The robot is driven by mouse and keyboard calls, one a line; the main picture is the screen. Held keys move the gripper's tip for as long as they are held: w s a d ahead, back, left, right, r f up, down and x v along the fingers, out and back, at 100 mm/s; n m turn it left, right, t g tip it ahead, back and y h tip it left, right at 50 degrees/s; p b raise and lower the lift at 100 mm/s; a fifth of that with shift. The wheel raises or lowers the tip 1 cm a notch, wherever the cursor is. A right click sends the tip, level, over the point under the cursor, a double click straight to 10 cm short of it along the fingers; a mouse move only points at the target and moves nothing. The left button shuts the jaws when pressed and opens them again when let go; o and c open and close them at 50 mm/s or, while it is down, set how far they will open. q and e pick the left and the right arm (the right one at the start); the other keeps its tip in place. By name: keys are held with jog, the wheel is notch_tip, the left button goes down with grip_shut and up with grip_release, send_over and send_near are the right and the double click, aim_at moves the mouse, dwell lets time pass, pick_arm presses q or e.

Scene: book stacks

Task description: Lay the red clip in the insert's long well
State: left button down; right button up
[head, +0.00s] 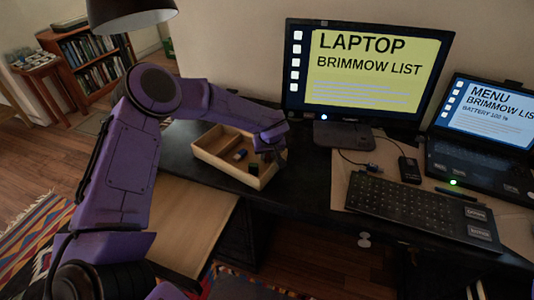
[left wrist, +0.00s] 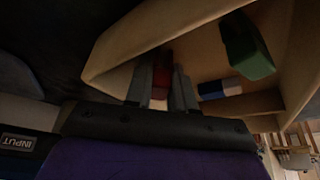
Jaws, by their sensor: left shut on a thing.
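The red clip (left wrist: 162,72) shows between the fingers of my left gripper (left wrist: 164,84) in the left wrist view. The fingers are shut on it and hide part of it. The wooden insert (head: 224,172) lies on the dark desk in the head view, and its pale wall (left wrist: 122,48) fills much of the left wrist view. My left gripper (head: 268,158) is over the right part of the insert in the head view. The clip cannot be made out there. I cannot tell whether the clip touches the insert's floor. My right gripper is not in view.
A green block (left wrist: 247,52) and a blue and white piece (left wrist: 220,88) lie in the insert. A monitor (head: 365,75) stands behind. A keyboard (head: 420,208), a black mouse-sized device (head: 409,169) and a laptop (head: 478,165) are at the right.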

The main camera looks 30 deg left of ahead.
pick_arm(q)
jog(key=shift+f, duration=0.1)
jog(key=c, duration=1.2)
grip_release()
jog(key=shift+c, duration=0.2)
jog(key=v, duration=1.2)
